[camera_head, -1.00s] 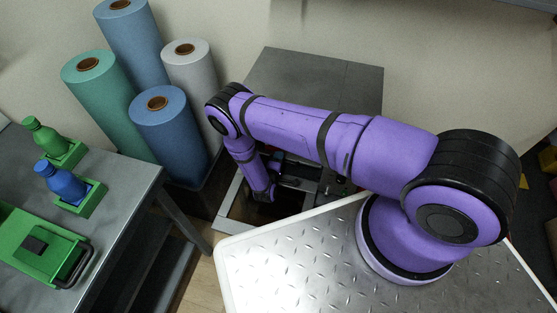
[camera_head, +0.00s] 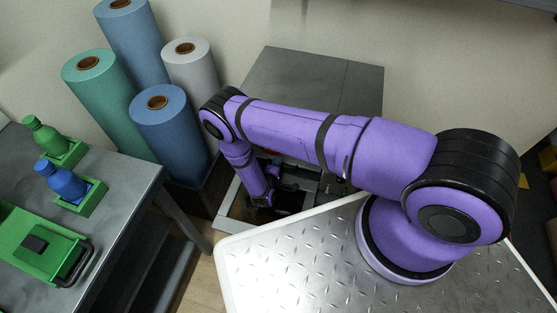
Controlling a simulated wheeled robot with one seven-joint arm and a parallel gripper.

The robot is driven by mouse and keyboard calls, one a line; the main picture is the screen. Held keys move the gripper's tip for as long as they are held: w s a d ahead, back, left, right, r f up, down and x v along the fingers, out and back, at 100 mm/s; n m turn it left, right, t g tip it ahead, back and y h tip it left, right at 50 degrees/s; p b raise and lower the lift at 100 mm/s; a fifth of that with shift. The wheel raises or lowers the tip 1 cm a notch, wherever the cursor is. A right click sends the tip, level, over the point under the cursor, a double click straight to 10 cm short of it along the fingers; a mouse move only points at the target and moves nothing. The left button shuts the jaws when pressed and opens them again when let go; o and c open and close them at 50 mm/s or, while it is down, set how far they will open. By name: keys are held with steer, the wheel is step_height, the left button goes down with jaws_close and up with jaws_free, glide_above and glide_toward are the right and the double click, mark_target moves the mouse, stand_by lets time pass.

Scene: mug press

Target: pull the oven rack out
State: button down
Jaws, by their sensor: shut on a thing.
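The oven (camera_head: 305,85) is a grey box against the back wall; its top shows, and its front is mostly behind my arm. A pale-edged frame with a dark middle, which looks like the lowered oven door (camera_head: 232,212), extends in front of it. My gripper (camera_head: 275,180) is small and dark below my purple wrist, at the oven's front. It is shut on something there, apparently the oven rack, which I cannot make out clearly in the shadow.
A grey table (camera_head: 125,190) at left holds a green bottle (camera_head: 45,135), a blue bottle (camera_head: 62,180) and a green case (camera_head: 40,245). Several upright rolls (camera_head: 172,125) stand left of the oven. My metal-plated base fills the lower right.

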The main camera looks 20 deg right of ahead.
steer(key=f+v, duration=0.1)
steer(key=v, duration=0.5)
steer(key=f+v, duration=0.1)
steer(key=v, duration=0.6)
steer(key=f+v, duration=0.2)
steer(key=v, duration=0.5)
steer(key=shift+s+a+f, duration=0.1)
steer(key=shift+s+a, duration=0.2)
steer(key=shift+s, duration=0.05)
steer(key=c, duration=1.2)
jaws_free()
steer(key=shift+a, duration=0.1)
